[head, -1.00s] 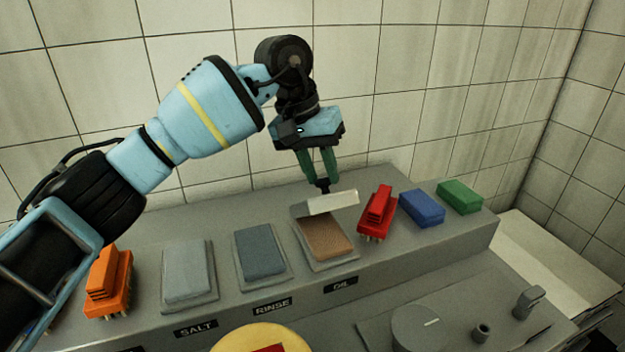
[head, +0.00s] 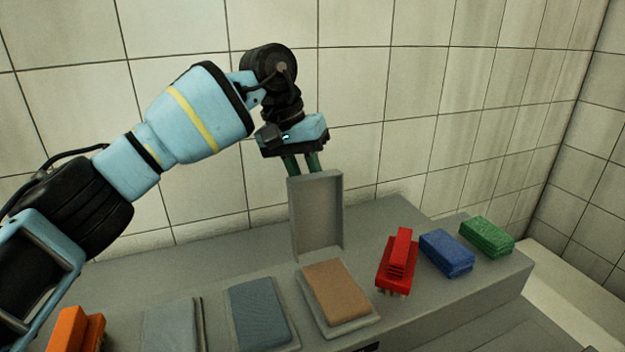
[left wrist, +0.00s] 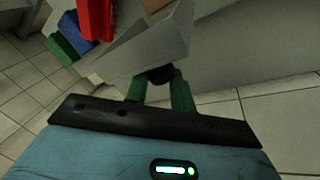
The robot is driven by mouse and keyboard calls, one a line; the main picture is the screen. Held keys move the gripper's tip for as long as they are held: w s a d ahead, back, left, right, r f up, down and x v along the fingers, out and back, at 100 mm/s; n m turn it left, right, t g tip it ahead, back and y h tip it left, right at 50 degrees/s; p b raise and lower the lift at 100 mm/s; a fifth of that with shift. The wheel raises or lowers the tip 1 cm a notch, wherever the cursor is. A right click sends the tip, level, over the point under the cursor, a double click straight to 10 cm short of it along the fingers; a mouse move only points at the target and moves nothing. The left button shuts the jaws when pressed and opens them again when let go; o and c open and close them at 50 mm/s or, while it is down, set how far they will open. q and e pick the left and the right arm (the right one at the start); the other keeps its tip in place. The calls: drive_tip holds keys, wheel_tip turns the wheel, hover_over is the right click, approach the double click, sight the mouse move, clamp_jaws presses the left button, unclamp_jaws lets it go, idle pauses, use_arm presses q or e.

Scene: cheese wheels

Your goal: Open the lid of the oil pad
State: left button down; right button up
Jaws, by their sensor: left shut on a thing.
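The oil pad (head: 337,290) is a brown block in a shallow grey tray on the shelf, and its top is uncovered. Its grey lid (head: 317,218) stands upright behind it, hollow side facing the camera. My left gripper (head: 302,166) is above the lid's upper edge, shut on the lid. The left wrist view shows the green fingers (left wrist: 160,82) at a dark knob beside the lid (left wrist: 150,45); the exact grip on the knob is partly hidden. My right gripper is not in view.
A red brush (head: 398,262), a blue block (head: 446,252) and a green block (head: 487,238) lie right of the pad. A blue-grey pad (head: 258,312), a lighter pad (head: 170,325) and an orange brush (head: 75,330) are left. A tiled wall (head: 430,110) stands behind.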

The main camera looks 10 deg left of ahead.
use_arm(q)
drive_tip(key=shift+w+a+f, duration=0.25)
drive_tip(key=shift+a+f, duration=0.15)
drive_tip(key=shift+f, duration=0.05)
drive_tip(key=shift+w+a+f, duration=0.2)
drive_tip(key=shift+a+f, duration=0.15)
drive_tip(key=shift+f, duration=0.1)
drive_tip(key=c, duration=1.7)
unclamp_jaws()
drive_tip(key=o, duration=0.6)
drive_tip(key=shift+a, duration=0.4)
drive_tip(key=shift+w+d, duration=0.2)
drive_tip(key=shift+d, duration=0.1)
drive_tip(key=shift+r, duration=0.2)
